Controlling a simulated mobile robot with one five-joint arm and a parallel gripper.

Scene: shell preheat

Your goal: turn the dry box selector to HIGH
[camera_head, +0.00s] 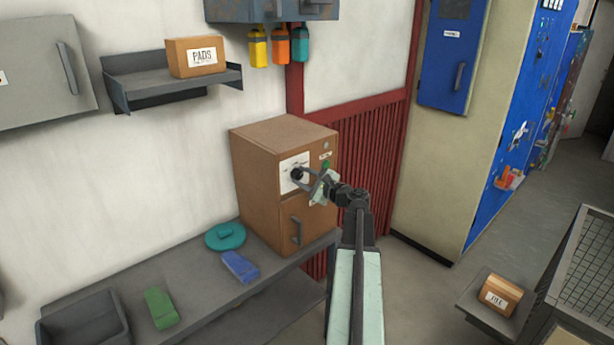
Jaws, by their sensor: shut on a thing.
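The dry box (260,185) is a brown cabinet standing at the right end of a grey shelf against the wall. Its selector (297,173) is a small dark knob on a white label plate (287,183) on the upper front. My gripper (304,175) reaches in from the right and is shut on the selector knob. The fingers and knob are small here, so the knob's pointer and the label's markings cannot be read. A green part (326,164) shows on the box front just above my gripper. The box door has a dark handle (296,230) below.
On the grey shelf (200,305) lie a teal disc (225,236), a blue block (240,266), a green block (160,308) and a dark bin (82,322). A PADS carton (195,57) sits on a wall shelf. Open floor (410,270) lies right of my arm.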

